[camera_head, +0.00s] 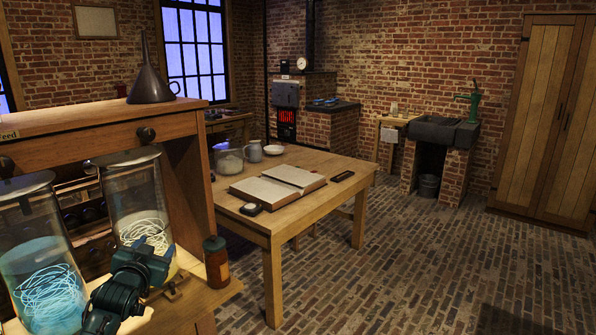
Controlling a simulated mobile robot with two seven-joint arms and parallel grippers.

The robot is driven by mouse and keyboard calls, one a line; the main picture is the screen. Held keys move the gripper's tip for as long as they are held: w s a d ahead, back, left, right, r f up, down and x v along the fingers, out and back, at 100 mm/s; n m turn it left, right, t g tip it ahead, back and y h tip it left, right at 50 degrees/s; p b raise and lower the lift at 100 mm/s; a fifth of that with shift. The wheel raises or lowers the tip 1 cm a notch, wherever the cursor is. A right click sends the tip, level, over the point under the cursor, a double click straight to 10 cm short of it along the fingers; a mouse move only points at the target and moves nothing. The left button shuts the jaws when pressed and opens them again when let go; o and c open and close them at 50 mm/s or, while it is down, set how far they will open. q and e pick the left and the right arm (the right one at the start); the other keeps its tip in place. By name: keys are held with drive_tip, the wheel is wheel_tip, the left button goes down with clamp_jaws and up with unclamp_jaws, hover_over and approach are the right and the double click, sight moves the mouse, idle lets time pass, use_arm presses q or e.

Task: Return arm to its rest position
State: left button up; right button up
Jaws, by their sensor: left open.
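My left gripper (160,270), dark teal, is at the lower left, at the front of the wooden cabinet (110,118). It is open, and I see nothing held in it. Its arm comes up from the bottom edge. Just behind it stands a glass jar (130,195) with pale coiled strands. To its left is a second glass jar (40,250) with bluish liquid and white strands. My right gripper is out of view.
A metal funnel (150,86) stands on the cabinet top. A wooden table (300,215) to the right carries an open book (278,186), a glass basin (229,160), a jug (254,151) and a white dish (273,149). The brick floor at right is clear.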

use_arm(q)
drive_tip(key=s+d+f+m+g+h, duration=0.1)
drive_tip(key=s+d+f, duration=0.2)
drive_tip(key=s+f, duration=0.15)
drive_tip(key=s+d+f+g+h, duration=0.1)
drive_tip(key=s+d+f, duration=0.25)
drive_tip(key=f, duration=0.25)
drive_tip(key=s+d+f+g+h, duration=0.1)
drive_tip(key=s+d+f, duration=0.3)
drive_tip(key=s, duration=0.6)
drive_tip(key=s+d+f+g+h, duration=0.1)
drive_tip(key=s+d+f, duration=0.3)
drive_tip(key=s, duration=0.6)
drive_tip(key=s+d+f+g, duration=0.2)
drive_tip(key=s+d+f, duration=0.2)
drive_tip(key=s, duration=0.6)
drive_tip(key=shift+d+n+h, duration=0.4)
drive_tip(key=shift+d, duration=0.15)
